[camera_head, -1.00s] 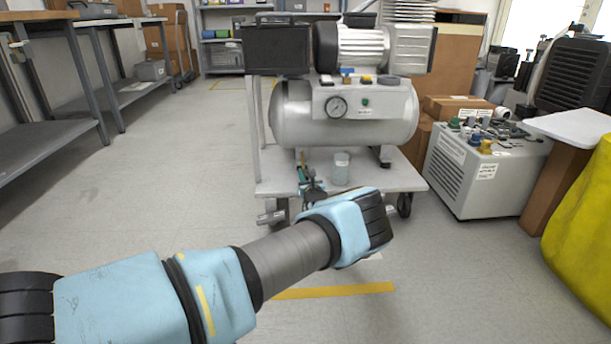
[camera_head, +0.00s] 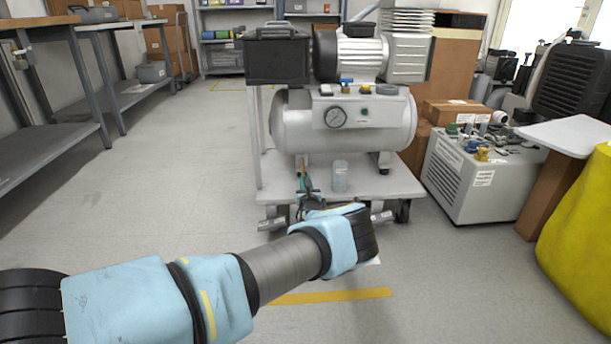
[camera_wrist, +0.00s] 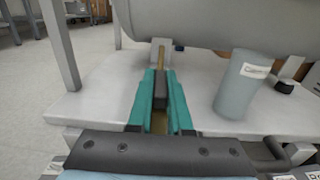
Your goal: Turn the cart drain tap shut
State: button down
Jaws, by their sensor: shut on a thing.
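The cart (camera_head: 395,185) stands ahead with a silver compressor tank on it. The drain tap shows in the wrist view as a brass pipe (camera_wrist: 161,58) with a dark lever (camera_wrist: 160,90), under the tank and above the cart deck. My gripper (camera_wrist: 158,98) has its teal fingers on both sides of the dark lever and is shut on it. The lever points along the fingers, in line with the pipe as seen from the wrist. In the head view my gripper (camera_head: 303,181) is small at the cart's front edge, and the tap is mostly hidden.
A grey-blue cup (camera_wrist: 239,85) stands on the deck just right of my fingers. A cart upright (camera_wrist: 60,45) is to the left. A grey cabinet (camera_head: 470,180) with loose parts stands right of the cart. The floor at left is clear.

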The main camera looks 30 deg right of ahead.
jog(key=shift+r+h+p, duration=0.25)
jog(key=shift+h+p, duration=0.05)
jog(key=shift+f+m, duration=0.25)
jog(key=shift+m, duration=0.05)
jog(key=c, duration=0.8)
grip_release()
jog(key=shift+c, duration=0.2)
jog(key=shift+s+a+p, duration=0.15)
jog(key=shift+s+p, duration=0.2)
jog(key=shift+p, duration=0.1)
jog(key=p+v, duration=0.4)
jog(key=v, duration=0.6)
jog(key=shift+a+p, duration=0.15)
jog(key=shift+p, duration=0.2)
